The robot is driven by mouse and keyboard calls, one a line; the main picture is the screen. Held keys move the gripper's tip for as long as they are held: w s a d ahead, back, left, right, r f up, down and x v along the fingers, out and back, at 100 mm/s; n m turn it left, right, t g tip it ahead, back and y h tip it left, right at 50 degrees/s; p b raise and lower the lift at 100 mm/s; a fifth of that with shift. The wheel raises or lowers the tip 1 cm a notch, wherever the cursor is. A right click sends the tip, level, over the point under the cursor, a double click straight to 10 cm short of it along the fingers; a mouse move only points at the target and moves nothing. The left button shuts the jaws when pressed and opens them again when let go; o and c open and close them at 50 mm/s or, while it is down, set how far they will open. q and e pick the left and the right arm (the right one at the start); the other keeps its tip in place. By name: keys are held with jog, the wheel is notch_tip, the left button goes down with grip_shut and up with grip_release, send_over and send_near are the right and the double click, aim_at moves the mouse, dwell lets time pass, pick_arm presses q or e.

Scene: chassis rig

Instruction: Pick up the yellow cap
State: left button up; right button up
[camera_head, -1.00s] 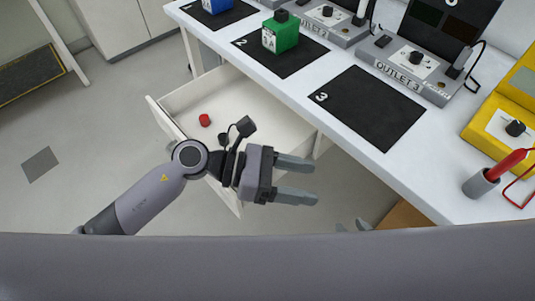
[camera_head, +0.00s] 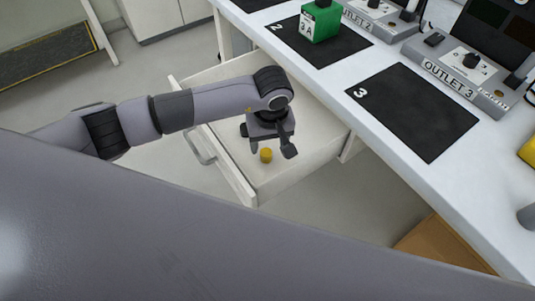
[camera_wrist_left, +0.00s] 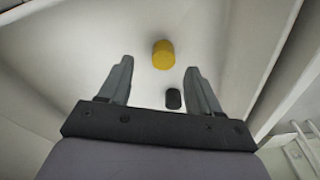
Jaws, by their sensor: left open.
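The yellow cap (camera_head: 266,155) is small and round and lies on the floor of the open white drawer (camera_head: 241,185). The fingers are apart, with nothing held. A black cap (camera_wrist_left: 173,99) lies nearer, by the right finger. My right gripper is not in view.
The drawer walls surround the gripper, with the front wall and handle (camera_head: 203,149) at left. The white table (camera_head: 420,180) overhangs at right, bearing a green block (camera_head: 320,22), black mats (camera_head: 412,110) and the outlet 3 box (camera_head: 470,70).

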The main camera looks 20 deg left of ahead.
aim_at(266, 152)
pick_arm(q)
jog(key=f, duration=0.5)
jog(key=shift+w+a, duration=0.15)
jog(key=shift+a, duration=0.25)
jog(key=shift+r, duration=0.1)
jog(key=c, duration=1.1)
jog(key=shift+r, duration=0.1)
